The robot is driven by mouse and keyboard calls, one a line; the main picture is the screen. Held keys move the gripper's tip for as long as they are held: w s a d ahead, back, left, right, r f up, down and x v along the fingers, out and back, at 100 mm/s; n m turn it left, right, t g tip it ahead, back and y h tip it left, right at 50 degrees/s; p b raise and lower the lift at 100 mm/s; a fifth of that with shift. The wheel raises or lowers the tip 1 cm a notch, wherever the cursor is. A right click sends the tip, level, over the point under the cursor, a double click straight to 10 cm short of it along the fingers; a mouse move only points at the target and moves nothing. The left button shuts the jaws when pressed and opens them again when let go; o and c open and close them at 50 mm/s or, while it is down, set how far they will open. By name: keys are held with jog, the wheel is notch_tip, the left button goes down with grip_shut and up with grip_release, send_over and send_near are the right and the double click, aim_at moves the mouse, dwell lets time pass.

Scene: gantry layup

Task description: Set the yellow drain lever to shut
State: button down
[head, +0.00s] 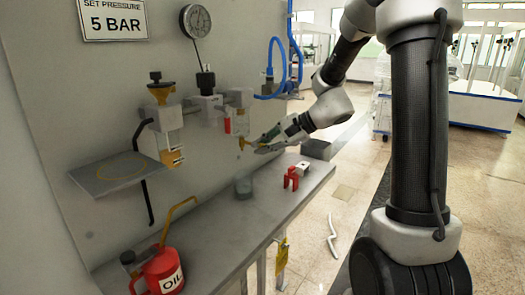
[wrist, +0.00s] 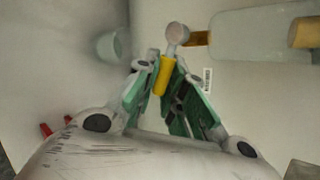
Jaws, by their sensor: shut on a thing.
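The yellow drain lever (wrist: 163,75) shows in the wrist view between the fingers of my gripper (wrist: 166,80), below a round grey pivot (wrist: 177,34). My gripper is shut on the lever, its green-padded fingers on either side of it. In the head view the lever (head: 244,142) is a small yellow piece at the tip of my gripper (head: 254,147), under the clear bowl (head: 238,122) on the wall panel. The lever's far end is partly hidden by the fingers.
A shelf plate (head: 115,173) juts from the panel at left. A blue hose (head: 271,70) hangs behind the bowl.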

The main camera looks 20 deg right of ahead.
jog(key=shift+w+d+r+n+t+h, duration=0.1)
jog(key=shift+r+n+t+h, duration=0.6)
jog(key=shift+r+n+h, duration=0.4)
jog(key=shift+f, duration=0.25)
jog(key=c, duration=1.5)
grip_release()
jog(key=v, duration=1.2)
jog(key=shift+r, duration=0.1)
